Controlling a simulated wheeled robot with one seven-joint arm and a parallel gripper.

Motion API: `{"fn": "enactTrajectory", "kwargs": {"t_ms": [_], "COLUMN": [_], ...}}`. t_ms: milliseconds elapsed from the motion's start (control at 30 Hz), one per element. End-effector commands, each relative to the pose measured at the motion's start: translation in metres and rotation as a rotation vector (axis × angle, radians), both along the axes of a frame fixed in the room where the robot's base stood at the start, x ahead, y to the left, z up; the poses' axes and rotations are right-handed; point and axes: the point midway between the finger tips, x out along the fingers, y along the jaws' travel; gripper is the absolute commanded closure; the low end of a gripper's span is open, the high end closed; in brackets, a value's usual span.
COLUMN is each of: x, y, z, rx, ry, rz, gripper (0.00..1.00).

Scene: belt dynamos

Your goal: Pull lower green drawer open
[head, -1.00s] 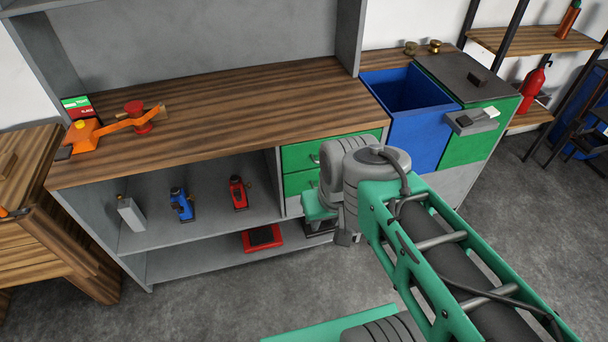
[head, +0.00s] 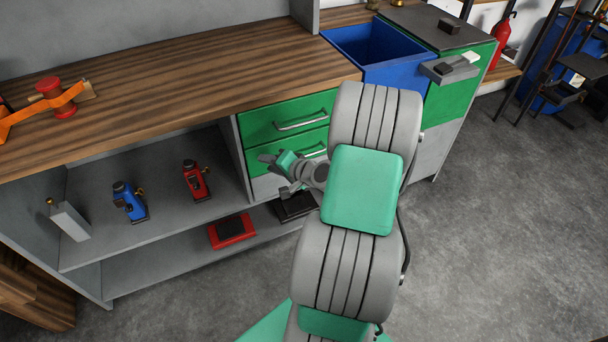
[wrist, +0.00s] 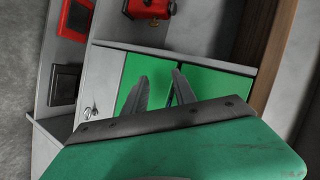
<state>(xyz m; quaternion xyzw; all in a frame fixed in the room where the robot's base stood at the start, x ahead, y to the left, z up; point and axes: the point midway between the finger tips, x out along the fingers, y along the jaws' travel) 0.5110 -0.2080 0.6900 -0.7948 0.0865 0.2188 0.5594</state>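The lower green drawer (head: 308,139) is in the cabinet, directly under the upper green drawer (head: 258,124). It looks shut, and its metal handle (head: 315,150) shows partly beside my arm. My gripper (head: 268,160) is in front of the lower drawer's left part and hides some of it. In the wrist view the view is turned sideways, and the two dark fingers of my gripper (wrist: 159,78) stand apart with nothing seen between them. Green drawer fronts (wrist: 205,84) lie beyond the fingers. Whether the fingertips touch the drawer cannot be told; the handles are hidden there.
A blue open bin (head: 385,50) is right of the drawers. Left of them, an open shelf (head: 150,235) holds a blue tool (head: 129,202) and a red tool (head: 196,181). A red box (head: 232,231) lies below. The wooden worktop (head: 190,95) overhangs the drawers. Grey floor is free in front.

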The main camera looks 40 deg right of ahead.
Motion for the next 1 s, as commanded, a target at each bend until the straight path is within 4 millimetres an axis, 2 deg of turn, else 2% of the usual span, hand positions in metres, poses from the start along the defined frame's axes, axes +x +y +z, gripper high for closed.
{"fn": "enactTrajectory", "kwargs": {"t_ms": [33,100,200,267,333,600,700,1000], "x": [-0.014,-0.033,-0.054,-0.057,-0.051,-0.004,0.008,0.013], "y": [-0.041,-0.083,-0.118,-0.126,-0.129,-0.142,-0.146,-0.148], "z": [-0.040,-0.055,-0.064,-0.064,-0.063,-0.073,-0.075,-0.075], "rx": [0.097,0.193,0.268,0.285,0.287,0.283,0.284,0.283], "ry": [-0.073,-0.171,-0.257,-0.278,-0.284,-0.281,-0.279,-0.280], "rz": [-0.154,-0.325,-0.470,-0.501,-0.507,-0.503,-0.503,-0.506], "gripper": [0.67,0.67,0.67,0.67,0.67,0.67,0.67,0.67]}}
